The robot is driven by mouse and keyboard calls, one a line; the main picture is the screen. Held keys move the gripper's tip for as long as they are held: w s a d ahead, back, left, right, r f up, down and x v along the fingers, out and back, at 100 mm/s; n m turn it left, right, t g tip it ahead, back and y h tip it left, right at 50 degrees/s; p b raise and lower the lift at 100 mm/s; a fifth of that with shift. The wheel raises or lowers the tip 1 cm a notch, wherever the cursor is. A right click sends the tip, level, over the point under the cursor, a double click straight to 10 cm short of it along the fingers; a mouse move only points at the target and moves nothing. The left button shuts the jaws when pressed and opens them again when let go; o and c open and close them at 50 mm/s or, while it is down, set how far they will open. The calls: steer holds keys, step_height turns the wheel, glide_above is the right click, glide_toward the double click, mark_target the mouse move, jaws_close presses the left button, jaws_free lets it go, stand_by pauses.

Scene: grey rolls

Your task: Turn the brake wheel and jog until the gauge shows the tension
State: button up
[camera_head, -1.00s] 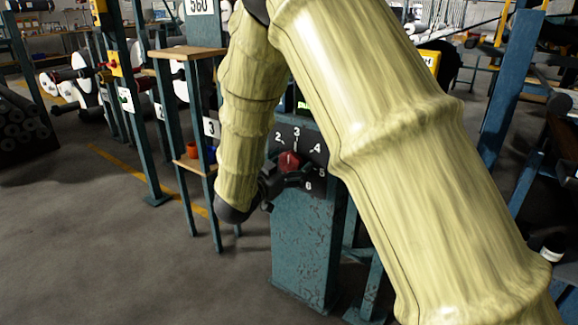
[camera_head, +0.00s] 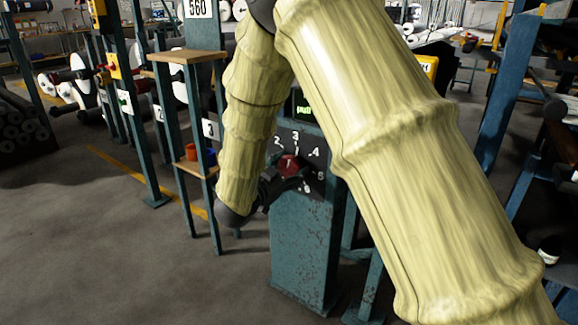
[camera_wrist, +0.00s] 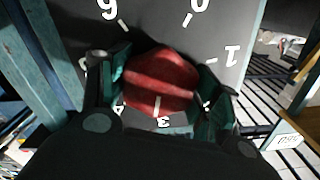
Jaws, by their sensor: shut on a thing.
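The red brake wheel (camera_head: 289,165) sits on a dark numbered dial plate (camera_head: 312,150) on a worn teal post. In the wrist view the red wheel (camera_wrist: 162,80) fills the space between my fingers, with white numerals around it. My gripper (camera_wrist: 160,88) is shut on the wheel, one finger on each side. In the head view my gripper (camera_head: 287,180) reaches the wheel from the lower left. A small display with green lettering (camera_head: 304,107) shows above the dial, partly hidden by my arm. A sign reading 560 (camera_head: 199,8) hangs at the top. The jog control cannot be made out.
A stand with a wooden top (camera_head: 187,55) and a lower shelf with a red cup (camera_head: 191,152) and a blue cup is left of my arm. Grey rolls (camera_head: 20,125) are stacked at far left. The floor at front left is clear.

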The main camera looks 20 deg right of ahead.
steer(key=m+p, duration=0.1)
steer(key=m, duration=0.3)
steer(key=shift+m, duration=0.3)
steer(key=m, duration=0.4)
steer(key=shift+a+f+m+p, duration=0.1)
steer(key=shift+m+p, duration=0.2)
steer(key=o, duration=1)
steer(key=shift+m, duration=0.3)
steer(key=v, duration=1.2)
